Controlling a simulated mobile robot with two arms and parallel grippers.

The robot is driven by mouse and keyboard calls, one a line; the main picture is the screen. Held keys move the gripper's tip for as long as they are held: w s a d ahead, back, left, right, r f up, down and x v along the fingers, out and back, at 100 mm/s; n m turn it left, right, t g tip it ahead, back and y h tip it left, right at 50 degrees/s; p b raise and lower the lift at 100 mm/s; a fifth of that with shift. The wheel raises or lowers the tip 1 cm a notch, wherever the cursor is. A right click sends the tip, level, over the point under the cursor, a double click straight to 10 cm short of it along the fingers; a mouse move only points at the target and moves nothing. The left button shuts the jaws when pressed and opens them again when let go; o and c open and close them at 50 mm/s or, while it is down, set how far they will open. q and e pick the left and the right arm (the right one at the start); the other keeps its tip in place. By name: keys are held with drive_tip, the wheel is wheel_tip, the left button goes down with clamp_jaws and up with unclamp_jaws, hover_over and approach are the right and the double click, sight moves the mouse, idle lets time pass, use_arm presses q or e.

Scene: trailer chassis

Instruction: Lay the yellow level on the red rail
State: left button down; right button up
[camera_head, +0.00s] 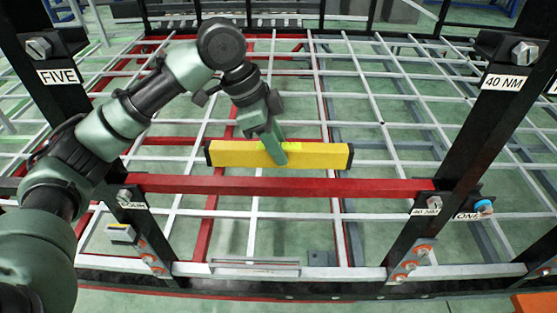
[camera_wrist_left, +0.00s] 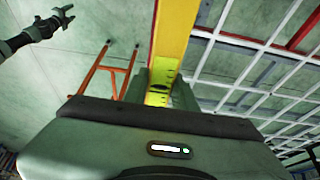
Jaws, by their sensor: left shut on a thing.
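The yellow level (camera_head: 318,155), a long bar with dark end caps, is held roughly horizontal in the head view. My left gripper (camera_head: 275,153) is shut on it near its middle. The level also shows in the left wrist view (camera_wrist_left: 174,38), running away between the fingers (camera_wrist_left: 163,92). The red rail (camera_head: 300,187) crosses between two black posts, just below the level in the head view and nearly parallel to it. A narrow gap shows between them; I cannot tell the exact height or depth offset. A dark arm end, likely my right gripper (camera_wrist_left: 45,28), shows small in the left wrist view.
Black posts stand left (camera_head: 65,105) and right (camera_head: 480,115), with bolts and labels such as FIVE and 40 NM. A white and red bar grid (camera_head: 385,120) lies behind the rail. A small grey and yellow box (camera_head: 121,233) is at lower left.

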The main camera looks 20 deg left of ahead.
use_arm(q)
drive_tip(key=shift+f, duration=0.35)
drive_tip(key=shift+s+f, duration=0.15)
drive_tip(key=shift+f, duration=0.1)
wheel_tip(320, 180, down, 3)
drive_tip(key=shift+f+p, duration=0.2)
drive_tip(key=shift+p, duration=0.3)
drive_tip(key=shift+f, duration=0.3)
drive_tip(key=c, duration=1.4)
unclamp_jaws()
drive_tip(key=shift+o, duration=1.4)
use_arm(e)
drive_tip(key=shift+w+d+r, duration=0.2)
drive_tip(key=shift+w+r, duration=0.15)
drive_tip(key=shift+r, duration=0.3)
